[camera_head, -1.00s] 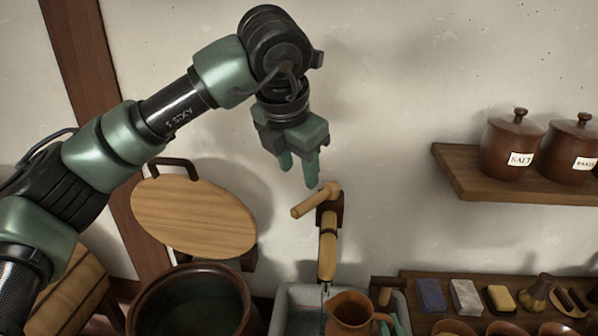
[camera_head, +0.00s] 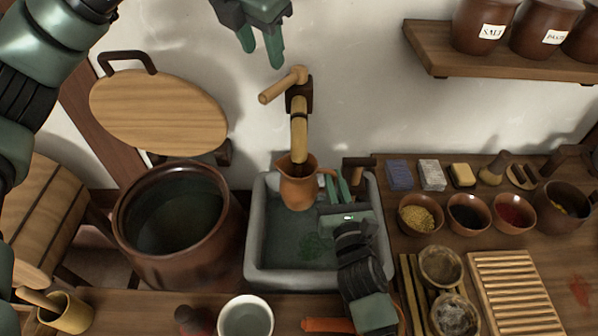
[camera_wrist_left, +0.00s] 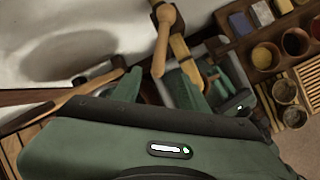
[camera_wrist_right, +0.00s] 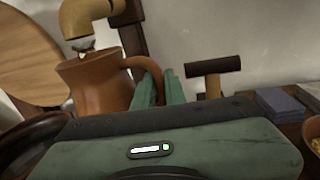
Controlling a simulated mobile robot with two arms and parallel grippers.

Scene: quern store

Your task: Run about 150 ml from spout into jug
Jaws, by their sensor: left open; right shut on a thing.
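A bamboo spout (camera_head: 299,128) comes down from the wall, with a wooden tap handle (camera_head: 283,85) at its top pointing left. The brown clay jug (camera_head: 298,186) is upright with its mouth under the spout's end. My right gripper (camera_head: 341,188) is shut on the jug's handle, which shows in the right wrist view (camera_wrist_right: 146,68). In that view a pale patch shows between spout and jug; I cannot tell whether it is running water. The water level in the jug is hidden. My left gripper (camera_head: 262,50) is open and empty, just above the tap handle, apart from it.
The jug is over a grey stone basin (camera_head: 262,262). A large brown pot (camera_head: 128,222) and a round wooden lid (camera_head: 155,110) are on the left. Several bowls and a slatted rack (camera_head: 515,290) stand on the right. A shelf (camera_head: 500,68) juts out above.

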